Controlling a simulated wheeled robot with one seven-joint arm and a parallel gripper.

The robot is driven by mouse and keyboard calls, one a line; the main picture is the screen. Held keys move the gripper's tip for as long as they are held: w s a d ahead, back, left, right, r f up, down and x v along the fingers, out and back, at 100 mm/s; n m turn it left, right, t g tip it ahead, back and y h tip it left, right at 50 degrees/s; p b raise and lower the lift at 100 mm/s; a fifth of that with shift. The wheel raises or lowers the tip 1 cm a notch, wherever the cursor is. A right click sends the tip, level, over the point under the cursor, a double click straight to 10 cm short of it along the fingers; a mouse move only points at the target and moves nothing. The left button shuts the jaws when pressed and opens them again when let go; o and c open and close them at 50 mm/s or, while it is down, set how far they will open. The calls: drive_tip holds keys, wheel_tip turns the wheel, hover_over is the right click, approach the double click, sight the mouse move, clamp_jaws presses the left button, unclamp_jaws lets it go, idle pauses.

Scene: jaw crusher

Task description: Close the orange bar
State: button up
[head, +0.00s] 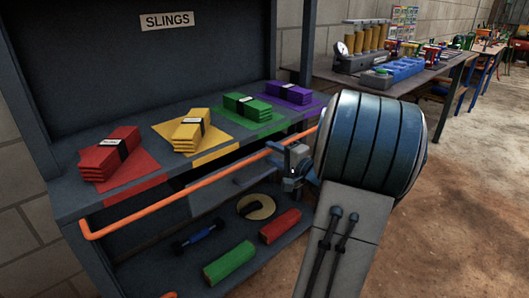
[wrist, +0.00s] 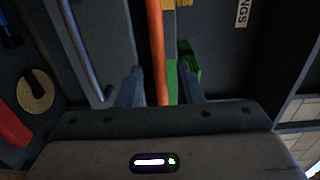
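The orange bar (head: 185,188) is a thin rod along the front of the slings shelf in the head view, with bent ends. Its left end is low at the shelf's left side. In the wrist view the orange bar (wrist: 157,50) runs lengthwise between the two spread fingers of my gripper (wrist: 160,88), with a gap on each side. The gripper is open and neither finger appears to touch the bar. The bar's far stretch is hidden by my gripper's body.
The shelf (head: 70,208) holds red (head: 110,152), yellow (head: 192,134), green (head: 247,106) and purple (head: 289,93) slings. Rolls and a yellow coil (head: 256,206) lie on the lower shelf. A workbench (head: 325,68) stands behind; open floor (head: 460,220) lies to the right.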

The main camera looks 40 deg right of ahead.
drive_tip(key=shift+w+a, duration=0.15)
drive_tip(key=shift+w, duration=1.9)
clamp_jaws()
